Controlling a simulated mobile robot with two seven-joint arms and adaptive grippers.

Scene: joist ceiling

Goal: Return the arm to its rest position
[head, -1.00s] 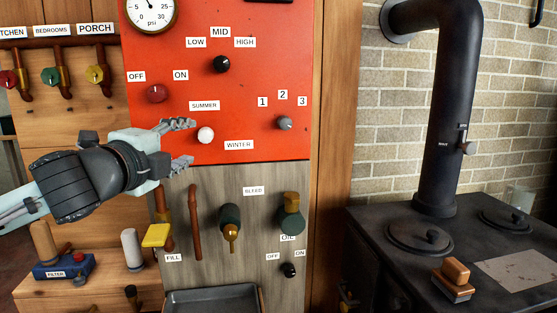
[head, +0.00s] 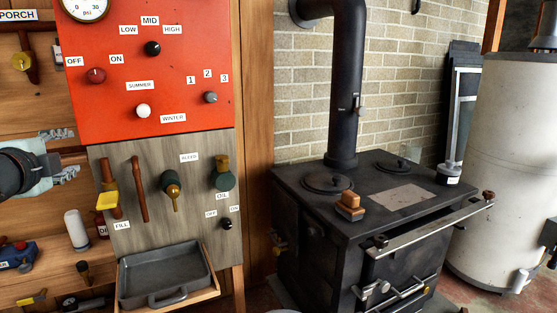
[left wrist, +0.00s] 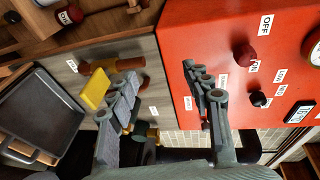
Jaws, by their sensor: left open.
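My left gripper (head: 68,153) is at the left edge of the head view, left of the red control panel (head: 200,60). Its fingers are apart and nothing is between them. In the left wrist view the open fingers (left wrist: 165,105) stand in front of the panel, with the yellow fill handle (left wrist: 94,88) behind one finger and the red panel behind the other. It does not appear to grip any knob. My right gripper is in neither current view.
A grey tray (head: 160,280) juts out below the panel. A black stove (head: 330,210) with a flue pipe (head: 345,90) stands to the right, with a brush (head: 350,205) on top. A white tank (head: 510,160) is farther right. A wooden shelf with fittings lies at lower left.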

